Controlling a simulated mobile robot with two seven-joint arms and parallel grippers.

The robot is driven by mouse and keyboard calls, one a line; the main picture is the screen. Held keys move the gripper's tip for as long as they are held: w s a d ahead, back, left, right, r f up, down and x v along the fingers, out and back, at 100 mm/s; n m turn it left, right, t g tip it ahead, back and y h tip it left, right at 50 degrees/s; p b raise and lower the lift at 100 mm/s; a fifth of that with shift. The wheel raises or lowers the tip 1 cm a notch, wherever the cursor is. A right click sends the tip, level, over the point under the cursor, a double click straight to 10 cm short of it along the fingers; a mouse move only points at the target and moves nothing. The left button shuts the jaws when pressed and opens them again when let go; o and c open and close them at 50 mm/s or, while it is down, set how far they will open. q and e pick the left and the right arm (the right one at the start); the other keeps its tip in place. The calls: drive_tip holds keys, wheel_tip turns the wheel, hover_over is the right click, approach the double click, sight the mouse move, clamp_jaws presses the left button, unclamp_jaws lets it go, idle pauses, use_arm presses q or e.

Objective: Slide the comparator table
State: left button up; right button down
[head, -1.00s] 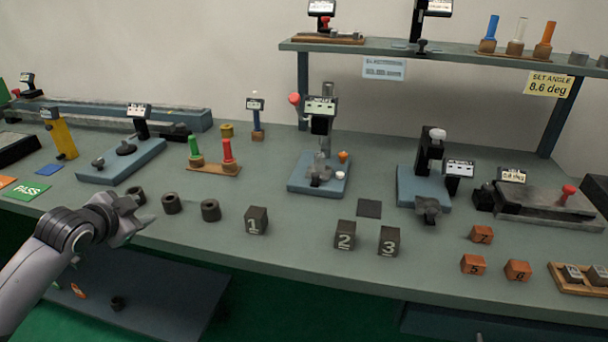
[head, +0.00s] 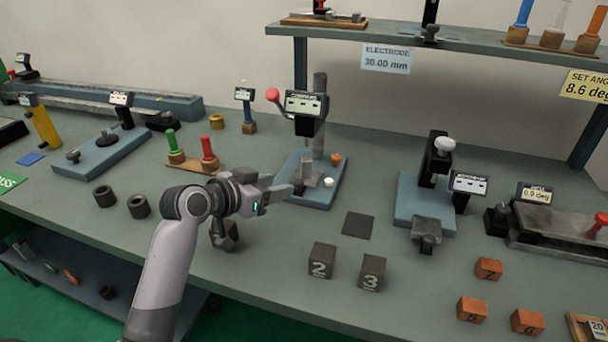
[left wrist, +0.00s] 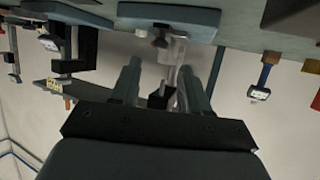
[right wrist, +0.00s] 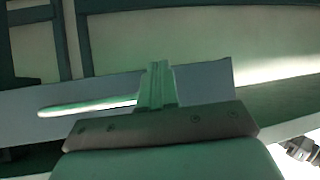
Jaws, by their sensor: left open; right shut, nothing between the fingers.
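A gauge stand (head: 305,105) with a display, a red-knobbed lever and a grey column stands mid-bench on a blue base (head: 320,197). Its display label is too small to read surely. On the base are a small metal table piece (head: 311,177), a white knob (head: 328,182) and an orange knob (head: 336,158). My left gripper (head: 281,184) is open at the left edge of this base, its fingers pointing toward the metal piece. Contact cannot be told. The left wrist view shows the open fingers (left wrist: 160,80) around a gap with the stand beyond. My right gripper (right wrist: 157,85) is shut and empty, low by the bench.
Numbered dark blocks (head: 321,260) and a dark square pad (head: 359,225) lie in front of the stand. Another dark block (head: 225,235) sits under my left wrist. Green and red plugs (head: 207,153) stand left of it. Another gauge stand (head: 437,160) is to the right.

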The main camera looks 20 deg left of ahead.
sight(298, 181)
use_arm(q)
drive_tip(key=shift+x, duration=3.45)
clamp_jaws()
